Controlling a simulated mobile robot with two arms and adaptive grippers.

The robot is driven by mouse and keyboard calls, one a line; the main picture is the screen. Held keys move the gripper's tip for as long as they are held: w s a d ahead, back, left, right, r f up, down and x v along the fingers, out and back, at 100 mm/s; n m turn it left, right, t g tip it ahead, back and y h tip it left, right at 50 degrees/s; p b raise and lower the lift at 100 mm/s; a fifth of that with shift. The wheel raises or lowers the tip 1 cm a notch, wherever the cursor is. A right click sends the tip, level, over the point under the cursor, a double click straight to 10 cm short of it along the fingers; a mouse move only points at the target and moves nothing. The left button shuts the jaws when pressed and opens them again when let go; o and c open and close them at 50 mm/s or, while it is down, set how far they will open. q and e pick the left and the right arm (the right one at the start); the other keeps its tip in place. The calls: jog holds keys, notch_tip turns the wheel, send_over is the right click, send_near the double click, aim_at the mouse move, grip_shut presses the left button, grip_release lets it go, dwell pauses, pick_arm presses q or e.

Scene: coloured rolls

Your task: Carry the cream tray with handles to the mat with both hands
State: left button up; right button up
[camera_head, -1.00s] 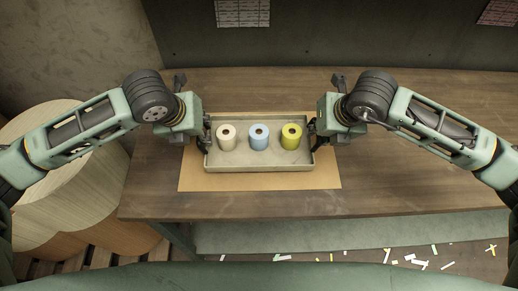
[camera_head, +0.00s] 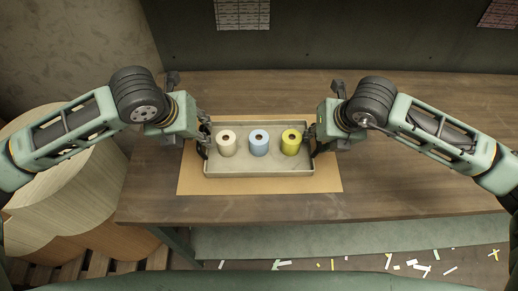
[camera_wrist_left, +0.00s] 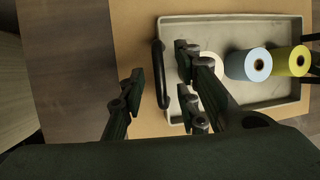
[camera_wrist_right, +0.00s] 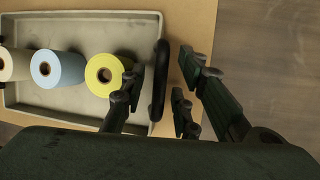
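The cream tray (camera_head: 260,171) lies flat on the tan mat (camera_head: 260,187), with mat showing around it. It carries a cream roll (camera_head: 226,151), a blue roll (camera_head: 259,149) and a yellow roll (camera_head: 291,148), all upright. My left gripper (camera_head: 203,124) is open above the tray's left end. In the left wrist view, the black left handle (camera_wrist_left: 160,75) shows between its parted fingers. My right gripper (camera_head: 309,132) is open above the right end. In the right wrist view, the black right handle (camera_wrist_right: 160,80) shows between its parted fingers. Neither gripper grips a handle.
The wooden table (camera_head: 420,195) is clear to the right of the mat and in front of it. A dark panel (camera_head: 340,35) stands behind the table. Round wooden pieces (camera_head: 75,190) stand at the left, below my left arm. Paper scraps lie on the floor in front.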

jog(key=shift+r, duration=0.25)
pick_arm(q)
jog(key=v, duration=0.8)
jog(key=shift+r, duration=0.35)
pick_arm(e)
jog(key=v, duration=1.1)
jog(key=shift+s+r, duration=0.15)
jog(key=shift+r, duration=0.15)
pick_arm(q)
jog(key=shift+s, duration=0.15)
